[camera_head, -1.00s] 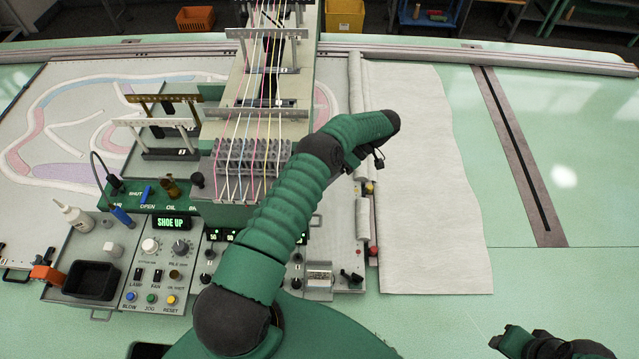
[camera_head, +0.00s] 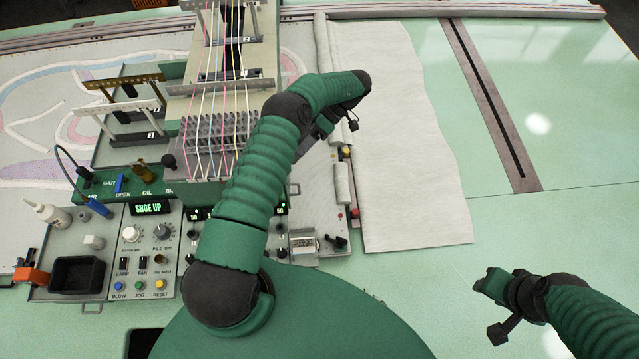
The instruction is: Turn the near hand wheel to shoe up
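The green display (camera_head: 151,208) on the control panel reads SHOE UP. I cannot make out the near hand wheel; my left arm covers part of the machine where it could be. My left arm crosses the middle of the picture, and its gripper (camera_head: 346,118) is over the right side of the machine head, by the edge of the white cloth roll. Its fingers are mostly hidden by the wrist, so its opening and any contact are unclear. My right gripper (camera_head: 488,290) is low at the right, above bare green table, apart from the machine. Its finger opening is unclear.
The control panel (camera_head: 146,262) with knobs and buttons is left of my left arm. A black bin (camera_head: 77,274) and white bottle (camera_head: 48,214) stand further left. Threads run down to the needle block (camera_head: 208,147). White cloth (camera_head: 400,140) lies to the right; the right table is clear.

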